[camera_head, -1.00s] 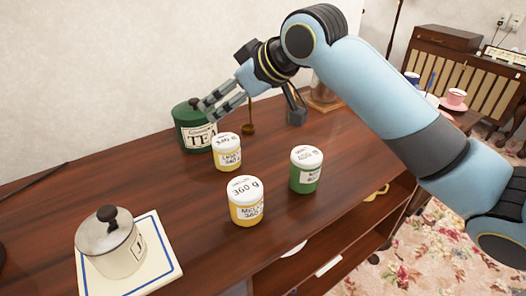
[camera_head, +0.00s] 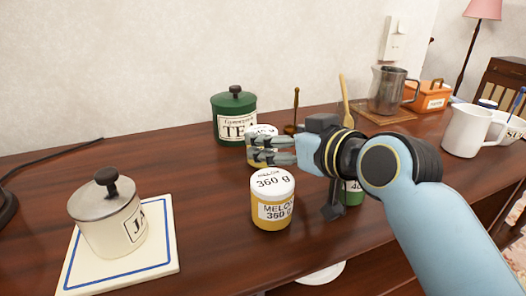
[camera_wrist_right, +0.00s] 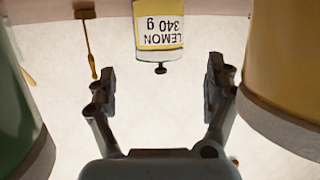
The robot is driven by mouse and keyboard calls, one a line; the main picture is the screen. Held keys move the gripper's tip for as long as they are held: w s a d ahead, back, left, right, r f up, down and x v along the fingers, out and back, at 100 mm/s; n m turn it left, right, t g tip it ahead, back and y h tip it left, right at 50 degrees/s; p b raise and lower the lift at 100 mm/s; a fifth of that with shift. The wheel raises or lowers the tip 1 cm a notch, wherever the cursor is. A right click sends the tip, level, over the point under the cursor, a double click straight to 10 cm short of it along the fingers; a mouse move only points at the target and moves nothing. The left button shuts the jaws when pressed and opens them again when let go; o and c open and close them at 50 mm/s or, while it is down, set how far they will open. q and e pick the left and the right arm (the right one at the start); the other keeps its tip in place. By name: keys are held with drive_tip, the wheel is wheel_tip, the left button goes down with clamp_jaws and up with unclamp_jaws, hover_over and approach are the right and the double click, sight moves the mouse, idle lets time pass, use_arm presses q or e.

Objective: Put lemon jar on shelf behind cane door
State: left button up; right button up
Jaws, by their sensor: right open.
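The lemon jar (camera_head: 254,158) is a small yellow jar with a white lid, standing on the dark wooden top in front of the green tea canister (camera_head: 234,128). My right gripper's fingers partly cover it in the head view. In the right wrist view, the jar (camera_wrist_right: 160,30) appears upside down, label readable, centred beyond the fingertips. My right gripper (camera_head: 256,149) is low, open and empty, pointing left toward the jar; it also shows open in the wrist view (camera_wrist_right: 158,76). I cannot make out the cane door. My left gripper is out of view.
A yellow melon jar (camera_head: 272,208) stands close in front of my right gripper. A green jar (camera_head: 351,194) is partly hidden behind my wrist. A cream lidded canister (camera_head: 110,225) sits on a tile at left. A mug (camera_head: 464,133) and a metal pitcher (camera_head: 388,92) stand at right.

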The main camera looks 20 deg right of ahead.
sight(264, 132)
drive_tip(key=x, duration=0.6)
drive_tip(key=shift+w+a, duration=0.1)
drive_tip(key=shift+w, duration=0.25)
drive_tip(key=shift+r, duration=0.1)
drive_tip(key=c, duration=1.7)
